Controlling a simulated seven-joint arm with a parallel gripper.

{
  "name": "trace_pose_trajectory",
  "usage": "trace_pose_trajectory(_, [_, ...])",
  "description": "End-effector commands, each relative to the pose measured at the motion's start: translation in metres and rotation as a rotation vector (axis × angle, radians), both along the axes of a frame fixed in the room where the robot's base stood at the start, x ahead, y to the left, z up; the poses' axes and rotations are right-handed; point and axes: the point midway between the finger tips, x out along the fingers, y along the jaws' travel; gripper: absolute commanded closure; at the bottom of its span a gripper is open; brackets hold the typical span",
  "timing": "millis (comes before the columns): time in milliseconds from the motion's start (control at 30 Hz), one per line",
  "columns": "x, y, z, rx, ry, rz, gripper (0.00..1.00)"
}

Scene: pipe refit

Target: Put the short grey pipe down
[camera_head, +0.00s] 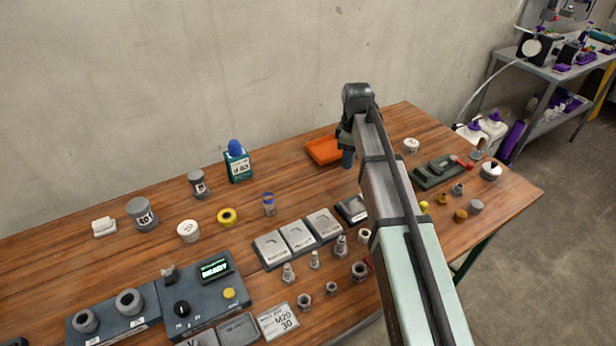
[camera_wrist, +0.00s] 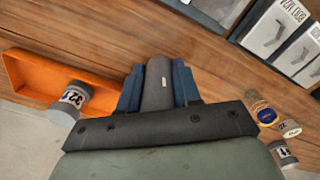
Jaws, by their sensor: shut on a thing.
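My gripper (camera_wrist: 158,86) is shut on the short grey pipe (camera_wrist: 157,80). In the wrist view the pipe stands between two blue finger pads, its rounded grey side showing. In the head view my gripper (camera_head: 347,157) is over the back right of the table, beside the orange tray; my arm and fingers hide the pipe there. I cannot tell whether the pipe touches the table. The orange tray (camera_wrist: 22,75) lies left of the fingers in the wrist view, and it shows at the back in the head view (camera_head: 322,151).
A grey cylinder labelled 32 (camera_wrist: 70,104) is by the orange tray. Picture-marked bins (camera_head: 297,236), a blue-grey control box (camera_head: 205,292) and several small fittings crowd the front. A dark green fixture (camera_head: 437,172) is at the right. Bare wood (camera_wrist: 140,38) shows ahead of the fingers.

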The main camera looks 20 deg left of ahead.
Motion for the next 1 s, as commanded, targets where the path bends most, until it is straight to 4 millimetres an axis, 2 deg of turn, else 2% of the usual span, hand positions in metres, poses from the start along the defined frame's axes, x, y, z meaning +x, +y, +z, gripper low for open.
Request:
trace_pose_trajectory(233, [-0.001, 0.003, 0.005, 0.000, 0.000, 0.005, 0.96])
trace_pose_trajectory(367, [-0.008, 0.019, 0.004, 0.000, 0.000, 0.028, 0.96])
trace_pose_trajectory(467, [-0.018, 0.043, 0.004, 0.000, 0.000, 0.063, 0.96])
trace_pose_trajectory(667, [-0.048, 0.102, 0.004, 0.000, 0.000, 0.154, 0.96])
trace_pose_trajectory(1000, [-0.110, 0.199, 0.004, -0.001, 0.001, 0.312, 0.96])
